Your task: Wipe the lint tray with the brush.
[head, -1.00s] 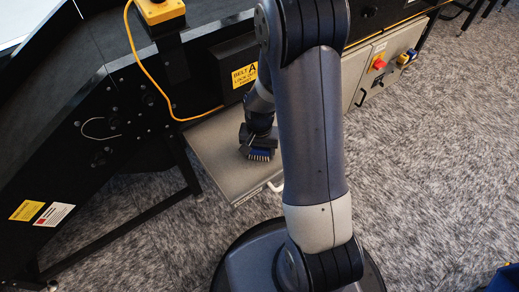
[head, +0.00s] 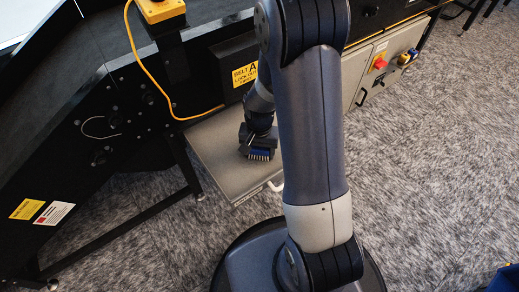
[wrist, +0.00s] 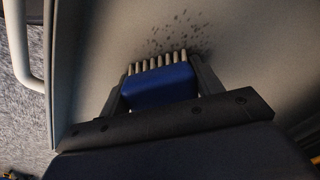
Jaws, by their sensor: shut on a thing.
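The lint tray (head: 215,152) is a flat grey tray pulled out under the machine, with a light handle (head: 275,186) on its front edge. In the wrist view its grey surface (wrist: 100,60) bears a patch of dark specks (wrist: 178,35) just beyond the bristles. My gripper (head: 257,152) is over the tray and shut on the brush, a blue block (wrist: 160,85) with a row of pale bristles. In the head view the bristles (head: 259,156) are at or close to the tray surface; contact cannot be told. My arm hides the tray's right part.
The black machine frame (head: 110,110) stands behind and left of the tray. A yellow cable (head: 140,70) hangs from a yellow box (head: 160,10) and runs along the tray's back. A grey control cabinet (head: 375,70) with a red knob is at right. Carpet (head: 430,180) is open at right.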

